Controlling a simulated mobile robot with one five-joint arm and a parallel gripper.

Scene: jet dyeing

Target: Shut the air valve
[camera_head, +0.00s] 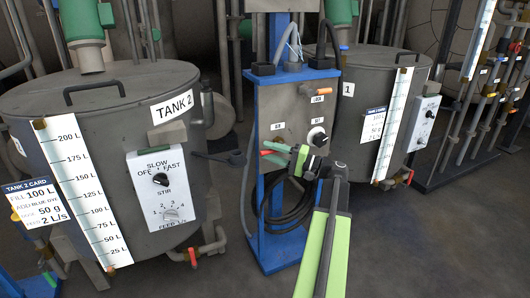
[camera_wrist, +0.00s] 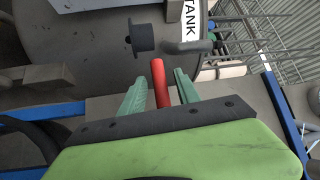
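A red lever handle (camera_head: 266,152) shows at the left side of the grey panel on the blue stand. I take it for the air valve's handle, but I can read no label for it. My gripper (camera_head: 275,152) is in front of the panel, reaching left. In the wrist view, the red handle (camera_wrist: 160,82) lies between the two green fingers of my gripper (camera_wrist: 160,88). A gap shows on each side of the handle, so the fingers are open around it and not pressed on it. The handle's base is hidden by my gripper.
Tank 2 (camera_head: 100,100) stands left, with a STIR and FEED control box (camera_head: 158,195). The grey panel (camera_head: 285,105) has a LOCK switch and a black knob (camera_head: 317,137). Tank 1 (camera_head: 385,65) stands right. A black cable hangs below my gripper. Open floor lies at the front right.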

